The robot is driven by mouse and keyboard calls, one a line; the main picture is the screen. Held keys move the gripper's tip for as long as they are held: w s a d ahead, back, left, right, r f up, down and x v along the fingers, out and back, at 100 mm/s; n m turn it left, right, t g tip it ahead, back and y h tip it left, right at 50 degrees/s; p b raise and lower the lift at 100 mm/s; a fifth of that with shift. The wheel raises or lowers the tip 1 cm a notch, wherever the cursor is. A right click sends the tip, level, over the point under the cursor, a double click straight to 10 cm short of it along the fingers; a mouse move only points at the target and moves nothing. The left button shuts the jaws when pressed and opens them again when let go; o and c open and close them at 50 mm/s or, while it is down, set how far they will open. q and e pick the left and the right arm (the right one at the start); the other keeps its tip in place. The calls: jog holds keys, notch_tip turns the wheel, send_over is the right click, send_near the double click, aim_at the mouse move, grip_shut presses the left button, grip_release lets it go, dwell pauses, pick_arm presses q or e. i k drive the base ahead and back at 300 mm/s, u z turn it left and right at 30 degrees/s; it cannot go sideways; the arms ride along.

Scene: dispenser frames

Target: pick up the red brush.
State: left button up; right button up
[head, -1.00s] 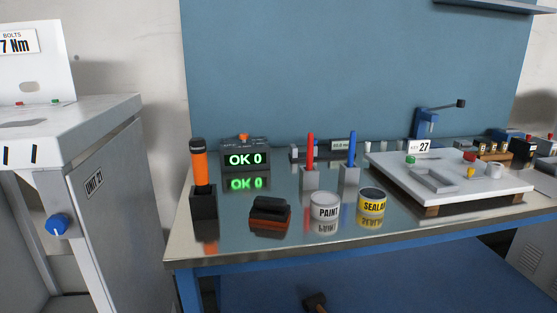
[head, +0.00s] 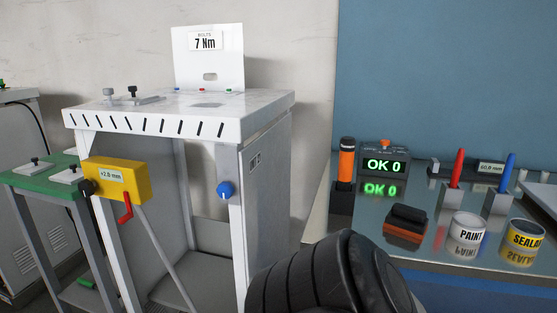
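The red brush (head: 457,168) stands upright in a small grey holder (head: 449,195) on the workbench at the right of the head view. Only its red handle shows; its lower end is hidden in the holder. A blue brush-like handle (head: 507,171) stands in a similar grey holder just to its right. Neither of my grippers is in view. A black ribbed part, which looks like a piece of my own arm, fills the bottom middle, well to the left of and nearer than the red brush.
In front of the holders stand a PAINT can (head: 467,236) and a SEALANT can (head: 523,243). A white cabinet (head: 268,200) and yellow box (head: 117,181) stand further left.

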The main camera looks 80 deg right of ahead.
aim_at(458, 165)
jog(key=u, duration=0.15)
jog(key=k, duration=1.4)
jog(key=z, duration=1.65)
